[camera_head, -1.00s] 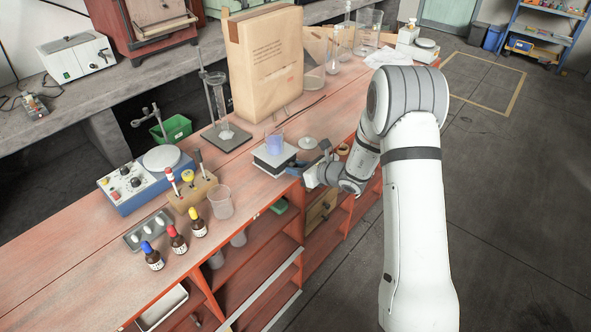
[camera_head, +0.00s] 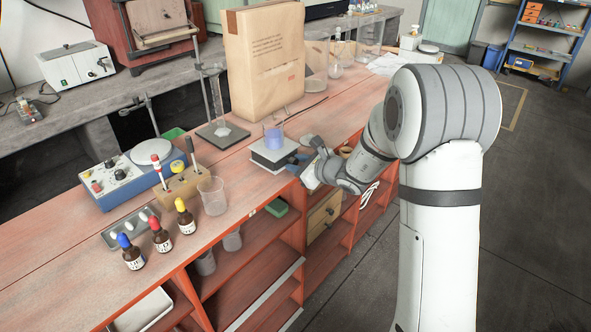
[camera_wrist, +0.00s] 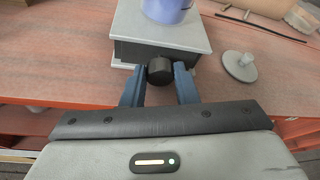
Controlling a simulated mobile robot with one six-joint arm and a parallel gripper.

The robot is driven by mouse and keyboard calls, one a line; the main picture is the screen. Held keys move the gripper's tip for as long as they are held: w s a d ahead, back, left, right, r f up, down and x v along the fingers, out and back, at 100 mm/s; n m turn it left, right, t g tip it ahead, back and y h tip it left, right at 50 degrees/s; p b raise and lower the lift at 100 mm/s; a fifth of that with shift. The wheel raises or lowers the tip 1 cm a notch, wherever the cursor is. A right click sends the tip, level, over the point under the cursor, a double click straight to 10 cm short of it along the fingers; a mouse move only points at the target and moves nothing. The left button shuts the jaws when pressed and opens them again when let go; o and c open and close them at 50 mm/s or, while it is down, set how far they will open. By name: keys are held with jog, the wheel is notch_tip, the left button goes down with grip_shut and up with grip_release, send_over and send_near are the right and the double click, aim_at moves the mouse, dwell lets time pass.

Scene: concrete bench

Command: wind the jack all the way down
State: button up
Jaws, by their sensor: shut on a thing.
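The lab jack (camera_head: 276,153) stands near the front edge of the red-brown bench, with a grey top plate and dark sides. A beaker with blue-violet liquid (camera_head: 274,135) stands on its top plate. In the wrist view the jack (camera_wrist: 163,38) shows its dark front and a round black knob (camera_wrist: 160,71) facing me. My gripper (camera_wrist: 159,84) has its two blue fingers on either side of the knob and is shut on it. In the head view my gripper (camera_head: 298,160) is at the jack's front right and the knob is hidden.
A grey round-based stand (camera_wrist: 239,65) is right of the jack. A tall paper bag (camera_head: 265,62) and a cylinder stand (camera_head: 221,132) are behind. An empty beaker (camera_head: 212,196), screwdriver block (camera_head: 182,184) and dropper bottles (camera_head: 160,236) are left. Open shelves lie below the bench edge.

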jog(key=shift+d+r, duration=0.1)
jog(key=o, duration=1)
jog(key=v, duration=0.7)
jog(key=shift+s+d, duration=0.2)
jog(key=shift+s, duration=0.05)
jog(key=shift+r, duration=0.1)
